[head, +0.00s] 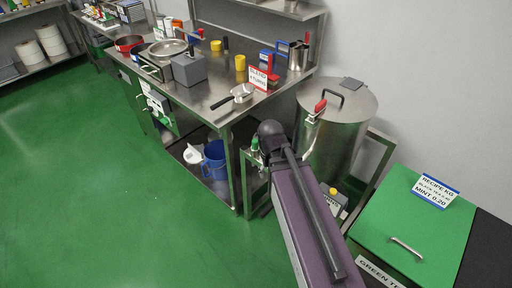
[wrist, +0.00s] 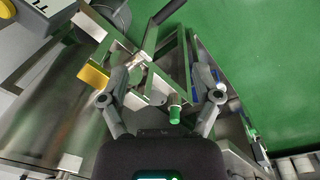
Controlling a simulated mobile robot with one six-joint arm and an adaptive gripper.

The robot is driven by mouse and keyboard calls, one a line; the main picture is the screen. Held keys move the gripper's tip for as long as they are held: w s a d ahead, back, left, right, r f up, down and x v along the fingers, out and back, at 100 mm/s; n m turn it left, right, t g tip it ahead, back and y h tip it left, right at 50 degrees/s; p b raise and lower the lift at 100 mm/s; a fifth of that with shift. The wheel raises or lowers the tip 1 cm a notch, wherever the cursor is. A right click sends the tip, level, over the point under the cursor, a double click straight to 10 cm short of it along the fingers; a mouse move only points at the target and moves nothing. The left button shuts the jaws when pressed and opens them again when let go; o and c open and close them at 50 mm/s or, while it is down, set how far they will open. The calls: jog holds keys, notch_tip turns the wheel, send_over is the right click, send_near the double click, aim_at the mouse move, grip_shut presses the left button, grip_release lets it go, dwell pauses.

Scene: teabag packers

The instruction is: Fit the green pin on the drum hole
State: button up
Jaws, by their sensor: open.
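The green pin (head: 255,142) stands upright by the right end of the steel bench, beside the dark end joint of my arm. In the wrist view the green pin (wrist: 174,114) shows between the bases of the fingers. My gripper (wrist: 161,74) is open, with its two grey fingers spread and nothing held between them. My arm hides the gripper in the head view. The steel drum (head: 332,142) stands right of my arm, with a lid, a black handle and a red-handled part on top. I cannot make out the drum hole.
A green-lidded bin (head: 418,225) is at the right. Green floor is clear at the left.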

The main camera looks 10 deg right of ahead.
jog(key=w+f+m+h+b, duration=0.3)
jog(key=w+f+h+b, duration=0.2)
jog(key=w+f+b, duration=0.3)
jog(key=m+t+h+b, duration=0.6)
jog(key=m+h+b, duration=0.45)
jog(key=b, duration=1.35)
send_near(255, 147)
jog(key=a, duration=0.3)
jog(key=shift+w+a+f+h, duration=0.15)
jog(key=shift+a+h, duration=0.05)
jog(key=shift+h, duration=0.05)
jog(key=shift+d, duration=0.2)
jog(key=x, duration=0.8)
jog(key=shift+w, duration=0.25)
